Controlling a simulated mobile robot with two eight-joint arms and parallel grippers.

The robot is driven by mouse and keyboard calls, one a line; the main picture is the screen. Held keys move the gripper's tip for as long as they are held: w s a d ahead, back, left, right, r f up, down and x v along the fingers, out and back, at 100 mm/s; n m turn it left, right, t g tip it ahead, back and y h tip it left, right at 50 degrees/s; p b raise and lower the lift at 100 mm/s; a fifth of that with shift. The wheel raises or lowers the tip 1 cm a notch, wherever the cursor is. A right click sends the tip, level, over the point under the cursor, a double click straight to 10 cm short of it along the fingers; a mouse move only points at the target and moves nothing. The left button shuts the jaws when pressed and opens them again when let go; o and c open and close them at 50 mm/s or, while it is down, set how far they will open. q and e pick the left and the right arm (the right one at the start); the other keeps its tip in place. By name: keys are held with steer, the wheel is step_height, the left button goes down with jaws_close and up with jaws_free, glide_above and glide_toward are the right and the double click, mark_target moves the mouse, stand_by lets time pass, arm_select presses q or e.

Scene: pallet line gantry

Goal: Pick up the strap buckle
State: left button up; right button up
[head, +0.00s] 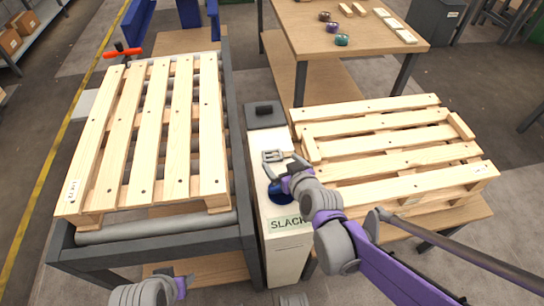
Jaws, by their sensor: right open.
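The strap buckle (273,156) looks like a small grey metal frame. It lies on top of the narrow cream cabinet (285,248) between the two pallets. My right gripper (281,167) is open, with its fingertips right at the near side of the buckle. I cannot tell whether they touch it. My left arm's end (150,292) shows at the bottom left edge, away from the buckle, and its fingers are not clear.
A dark block (264,109) sits behind the buckle. Pallets stand left (145,135) on rollers and right (385,135). A wooden table (375,35) stands behind.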

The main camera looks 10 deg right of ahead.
mark_target(273, 155)
steer(key=b+x, duration=0.1)
steer(key=x, duration=0.4)
steer(key=shift+w+a+b, duration=0.1)
steer(key=shift+a+b, duration=0.1)
steer(key=shift+b, duration=0.2)
